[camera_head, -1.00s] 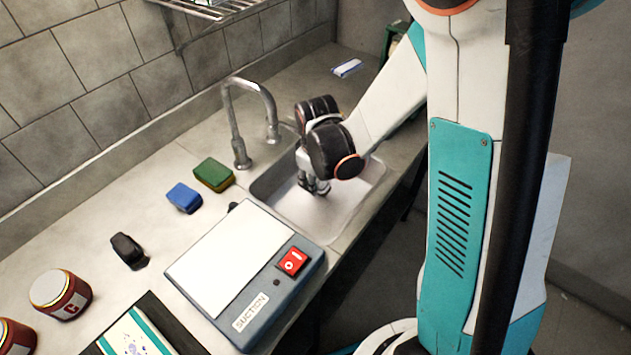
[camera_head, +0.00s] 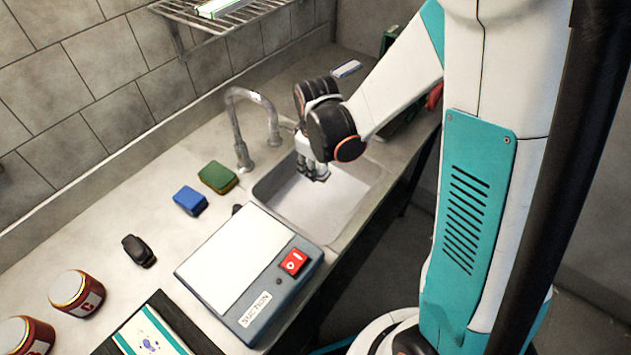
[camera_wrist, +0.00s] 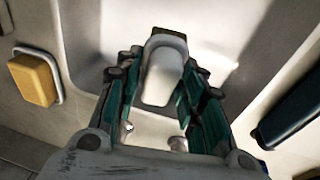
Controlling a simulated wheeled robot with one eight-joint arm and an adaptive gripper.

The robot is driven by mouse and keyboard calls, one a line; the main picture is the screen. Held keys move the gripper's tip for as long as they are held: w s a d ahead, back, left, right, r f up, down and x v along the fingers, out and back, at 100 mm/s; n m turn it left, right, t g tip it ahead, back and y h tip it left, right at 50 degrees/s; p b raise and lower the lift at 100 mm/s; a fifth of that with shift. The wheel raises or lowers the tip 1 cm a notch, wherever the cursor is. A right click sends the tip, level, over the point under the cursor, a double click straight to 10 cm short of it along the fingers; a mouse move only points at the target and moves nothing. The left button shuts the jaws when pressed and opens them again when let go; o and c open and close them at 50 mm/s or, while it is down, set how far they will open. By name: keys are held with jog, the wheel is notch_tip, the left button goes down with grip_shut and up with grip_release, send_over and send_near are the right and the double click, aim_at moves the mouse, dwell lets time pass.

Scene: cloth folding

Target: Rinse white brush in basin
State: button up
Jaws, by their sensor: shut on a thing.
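The basin (camera_head: 317,206) is a pale square sink set into the counter, and it also fills much of the wrist view (camera_wrist: 105,45). My gripper (camera_head: 314,178) points down over its back part. In the wrist view, my gripper's fingers (camera_wrist: 160,100) are shut on the white brush (camera_wrist: 162,78), a rounded white piece with a darker end. Its lower side and tip are hidden in the wrist view. The brush cannot be made out in the head view. I cannot tell whether it touches the basin floor.
A tap (camera_head: 240,135) arches behind the basin. A grey suction box (camera_head: 245,262) with a red switch stands at its front left. A green sponge (camera_head: 218,177), a blue block (camera_head: 190,200), a black object (camera_head: 139,250) and red-labelled jars (camera_head: 77,293) lie leftward. A yellow block (camera_wrist: 35,78) shows in the wrist view.

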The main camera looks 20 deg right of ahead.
jog(key=shift+r+p, duration=1.15)
jog(key=shift+r, duration=0.7)
jog(key=shift+r, duration=0.15)
dwell(0.7)
jog(key=shift+r+p, duration=1.45)
jog(key=shift+r, duration=0.45)
jog(key=shift+f, duration=0.15)
